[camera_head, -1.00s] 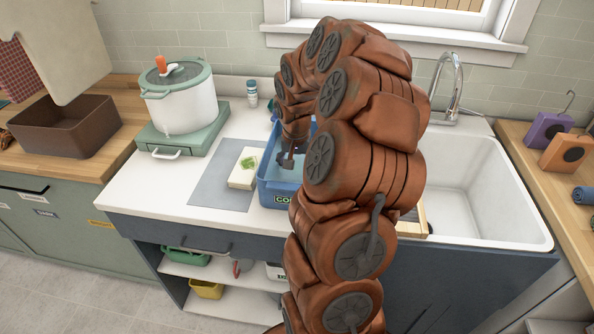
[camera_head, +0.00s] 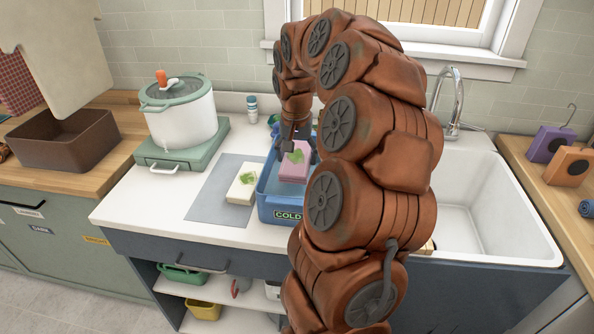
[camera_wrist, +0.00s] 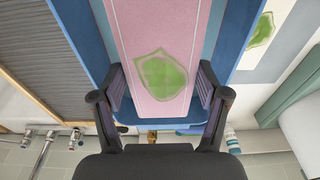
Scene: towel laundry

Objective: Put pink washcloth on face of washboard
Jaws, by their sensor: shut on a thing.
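My gripper (camera_wrist: 160,100) is shut on the washcloth, with a finger at each side edge. In the head view my gripper (camera_head: 297,150) is over the basin. The washboard's ribbed grey face with a wooden frame (camera_wrist: 45,45) shows at the left of the wrist view. In the head view my arm hides nearly all of it.
A white cloth with a green patch (camera_head: 241,186) lies on a grey mat (camera_head: 211,196) left of the basin. A pot (camera_head: 180,112) stands on a green unit further left. The white sink (camera_head: 490,220) and faucet (camera_head: 447,105) are right of my arm.

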